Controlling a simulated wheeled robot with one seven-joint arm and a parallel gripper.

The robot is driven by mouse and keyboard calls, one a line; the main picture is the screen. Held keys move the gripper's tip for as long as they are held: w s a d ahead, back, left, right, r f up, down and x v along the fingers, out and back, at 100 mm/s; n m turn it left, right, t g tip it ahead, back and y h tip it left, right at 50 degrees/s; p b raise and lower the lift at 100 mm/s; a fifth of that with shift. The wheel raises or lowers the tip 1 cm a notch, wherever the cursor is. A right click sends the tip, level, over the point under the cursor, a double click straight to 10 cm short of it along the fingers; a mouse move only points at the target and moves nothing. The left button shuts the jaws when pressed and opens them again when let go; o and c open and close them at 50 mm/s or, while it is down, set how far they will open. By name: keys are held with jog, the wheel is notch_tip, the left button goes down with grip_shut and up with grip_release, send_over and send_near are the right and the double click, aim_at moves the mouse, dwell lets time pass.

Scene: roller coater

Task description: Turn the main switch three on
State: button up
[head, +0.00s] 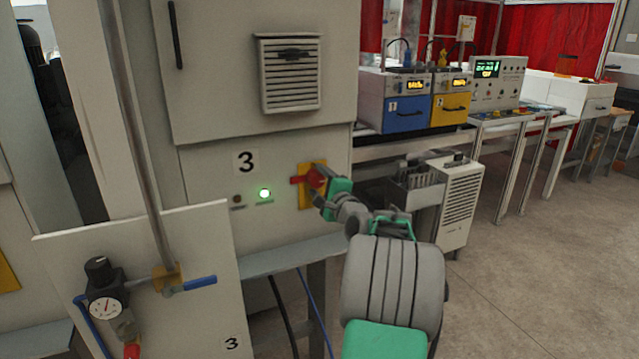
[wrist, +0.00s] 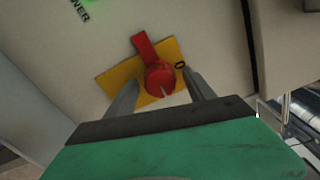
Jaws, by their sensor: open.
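The main switch on the panel marked 3 has a red handle (head: 298,181) on a yellow plate (head: 306,198). In the head view the handle points left, roughly level. The wrist view shows the red knob and handle (wrist: 147,50) on the yellow plate (wrist: 118,80), with a dark round mark on the plate's right part. My gripper (head: 322,188) is at the switch and hides part of it in the head view. In the wrist view my gripper (wrist: 163,86) is open, one finger on each side of the round knob. I cannot tell whether the fingers touch it.
A green lamp (head: 264,194) is lit left of the switch, beside a dark lamp (head: 237,199). A front panel with a gauge (head: 106,308) and blue-handled valve (head: 190,286) stands at lower left. A grey cabinet (head: 459,205) stands right. The floor at right is clear.

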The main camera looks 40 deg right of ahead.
jog(key=b+v, duration=0.2)
jog(key=v, duration=0.5)
jog(key=shift+s, duration=0.3)
jog(key=shift+a, duration=0.1)
